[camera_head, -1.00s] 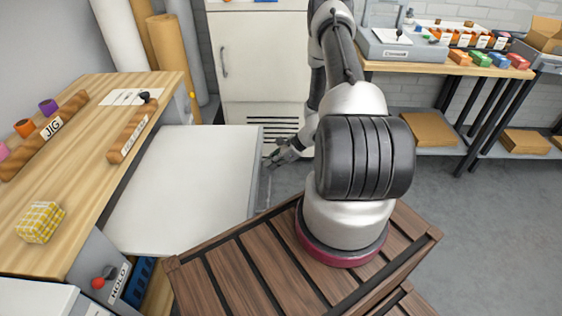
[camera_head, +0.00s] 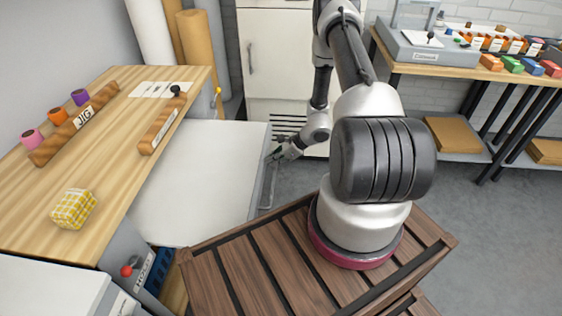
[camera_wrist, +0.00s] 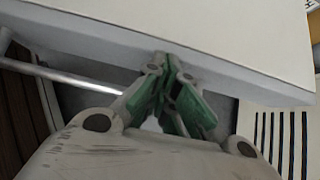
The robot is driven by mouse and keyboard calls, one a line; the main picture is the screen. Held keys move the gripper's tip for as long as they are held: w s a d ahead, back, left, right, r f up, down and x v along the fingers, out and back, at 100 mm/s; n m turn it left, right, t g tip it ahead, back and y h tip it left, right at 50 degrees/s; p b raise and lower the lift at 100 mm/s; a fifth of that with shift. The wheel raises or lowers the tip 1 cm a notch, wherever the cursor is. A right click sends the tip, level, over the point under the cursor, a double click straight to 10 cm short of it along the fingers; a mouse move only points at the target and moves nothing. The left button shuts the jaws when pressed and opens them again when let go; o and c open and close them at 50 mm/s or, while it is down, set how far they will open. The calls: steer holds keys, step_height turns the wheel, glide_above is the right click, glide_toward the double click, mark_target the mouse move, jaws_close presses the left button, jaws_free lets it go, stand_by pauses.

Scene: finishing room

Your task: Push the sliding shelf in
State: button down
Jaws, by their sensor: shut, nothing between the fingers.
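The sliding shelf (camera_head: 200,180) is a flat white board that sticks out to the right from under the wooden workbench (camera_head: 120,130). A metal bar handle (camera_head: 268,187) runs along its front side; it also shows in the wrist view (camera_wrist: 60,77). My gripper (camera_head: 275,155) is shut and empty at the shelf's front edge, near its far corner. In the wrist view my fingertips (camera_wrist: 172,68) meet the shelf's front face (camera_wrist: 225,75), beside the handle's end, and seem to touch it. The shelf's inner part is hidden under the bench.
On the bench are a jig rack with spools (camera_head: 75,125), a yellow checked block (camera_head: 73,208) and a wooden bar (camera_head: 163,125). A red-knobbed lever (camera_head: 130,267) marked HOLD is on the bench's near end. A white cabinet (camera_head: 275,60) stands behind. Grey floor is free at right.

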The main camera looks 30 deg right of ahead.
mark_target(196, 156)
steer(key=w+a, duration=0.5)
steer(key=a, duration=0.3)
steer(key=w+a, duration=0.6)
steer(key=a, duration=0.3)
steer(key=w+a, duration=0.6)
steer(key=a, duration=0.2)
steer(key=shift+w+a, duration=0.2)
steer(key=shift+a, duration=0.2)
